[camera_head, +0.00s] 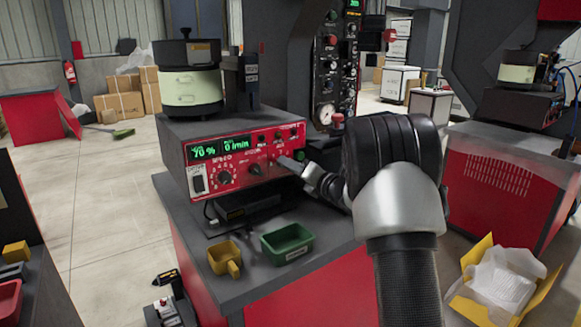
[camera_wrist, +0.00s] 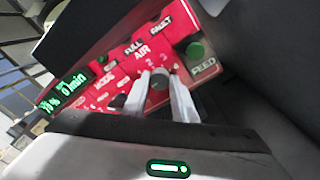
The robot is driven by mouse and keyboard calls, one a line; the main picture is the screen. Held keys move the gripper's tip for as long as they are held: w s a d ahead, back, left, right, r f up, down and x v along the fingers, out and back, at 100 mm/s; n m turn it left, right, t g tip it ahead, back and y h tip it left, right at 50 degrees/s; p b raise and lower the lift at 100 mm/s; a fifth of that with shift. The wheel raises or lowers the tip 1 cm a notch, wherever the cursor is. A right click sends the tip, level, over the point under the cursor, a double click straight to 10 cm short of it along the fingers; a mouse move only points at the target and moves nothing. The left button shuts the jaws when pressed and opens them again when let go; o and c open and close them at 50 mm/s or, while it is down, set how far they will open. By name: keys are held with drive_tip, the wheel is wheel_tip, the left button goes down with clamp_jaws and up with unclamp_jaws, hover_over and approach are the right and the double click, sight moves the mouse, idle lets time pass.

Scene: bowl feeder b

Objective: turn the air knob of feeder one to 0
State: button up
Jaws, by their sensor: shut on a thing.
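The feeder (camera_head: 175,138) is a grey box with a red front panel (camera_head: 285,137). In the wrist view, the air knob (camera_wrist: 159,78) is a small grey round knob below the label AIR, with scale numbers around it. My gripper (camera_wrist: 158,88) has one white finger on each side of this knob and is shut on it. In the head view my gripper (camera_head: 283,162) reaches the panel's right part from the right and hides the knob. The knob's pointer and setting cannot be read.
A speed knob (camera_head: 224,178), a mode knob (camera_head: 254,169) and a green button (camera_head: 299,155) sit close by on the panel. Its displays read 70 % and 0 /min. A yellow scoop (camera_head: 224,257) and a green tray (camera_head: 287,243) are on the bench below.

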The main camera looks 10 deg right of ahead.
drive_tip(key=o, duration=1)
drive_tip(key=shift+s+d, duration=0.1)
drive_tip(key=p+v, duration=0.1)
drive_tip(key=v, duration=1.6)
drive_tip(key=shift+s, duration=0.1)
